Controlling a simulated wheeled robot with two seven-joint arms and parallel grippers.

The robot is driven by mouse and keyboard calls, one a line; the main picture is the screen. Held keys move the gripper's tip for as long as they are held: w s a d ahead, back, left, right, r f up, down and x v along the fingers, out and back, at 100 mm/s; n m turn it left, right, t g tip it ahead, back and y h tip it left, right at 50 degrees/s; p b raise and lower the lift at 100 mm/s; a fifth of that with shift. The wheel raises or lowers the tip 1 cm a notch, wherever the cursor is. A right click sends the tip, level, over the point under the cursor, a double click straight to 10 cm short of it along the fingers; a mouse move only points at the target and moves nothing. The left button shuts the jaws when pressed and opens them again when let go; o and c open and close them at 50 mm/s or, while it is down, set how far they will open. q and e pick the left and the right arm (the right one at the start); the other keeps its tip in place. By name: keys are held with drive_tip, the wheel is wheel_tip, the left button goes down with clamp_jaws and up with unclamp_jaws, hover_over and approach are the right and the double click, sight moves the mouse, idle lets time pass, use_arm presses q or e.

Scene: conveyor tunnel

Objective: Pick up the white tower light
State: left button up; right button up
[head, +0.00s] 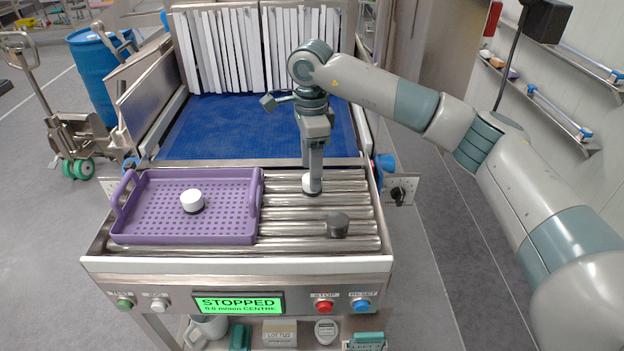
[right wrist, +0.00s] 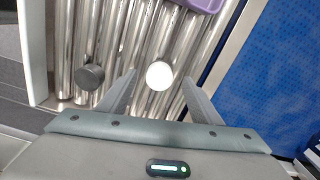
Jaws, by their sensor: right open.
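A white tower light (head: 307,184), short and round, stands on the metal rollers right of the purple tray, partly hidden by my right gripper (head: 313,178). In the right wrist view the white light (right wrist: 159,76) shows between the tips of the open fingers of my right gripper (right wrist: 159,79), with a gap on each side. The gripper points down from above, and the light is not clasped. A second white round piece (head: 191,200) with a dark base stands in the purple tray (head: 130,232). My left gripper is not in view.
A dark grey round piece (head: 337,225) stands on the rollers (head: 290,245) near the front, also seen in the right wrist view (right wrist: 89,77). Behind are a blue belt (head: 220,130) and white strip curtains (head: 222,50). The front panel display (head: 238,303) reads STOPPED.

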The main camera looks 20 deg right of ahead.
drive_tip(key=shift+f+p, duration=0.45)
drive_tip(key=shift+f, duration=0.95)
drive_tip(key=shift+d, duration=0.1)
drive_tip(key=c, duration=1.2)
